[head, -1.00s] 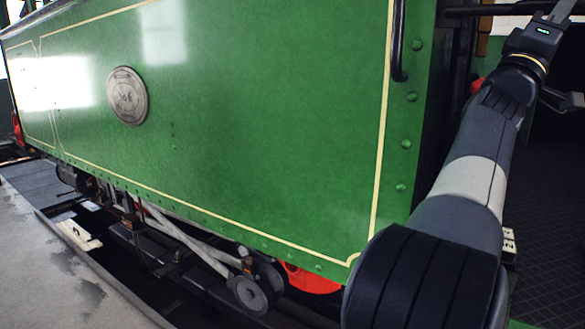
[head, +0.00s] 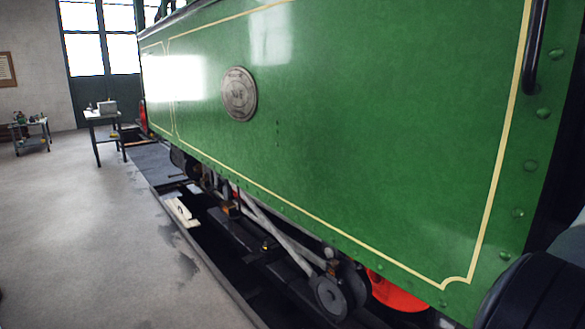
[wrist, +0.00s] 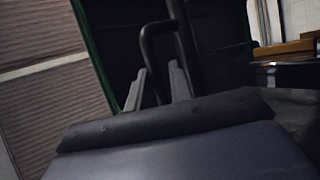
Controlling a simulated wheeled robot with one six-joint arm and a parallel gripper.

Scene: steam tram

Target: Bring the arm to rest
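My arm (head: 535,295) shows only at the bottom right corner of the head view, in front of the tram's rear edge; the rest of it is out of frame. My gripper (wrist: 158,68) shows in the wrist view as two dark fingers standing apart with a gap between them. I see nothing held between them. A dark curved handrail (wrist: 150,38) stands behind the fingers; whether it is close to them is hard to tell.
The green tram side (head: 330,140) with a round plate (head: 239,94) fills the right. A dark pit (head: 235,250) runs along its wheels. Grey floor (head: 90,240) is clear at left. A small table (head: 103,117) and a trolley (head: 31,131) stand at the back.

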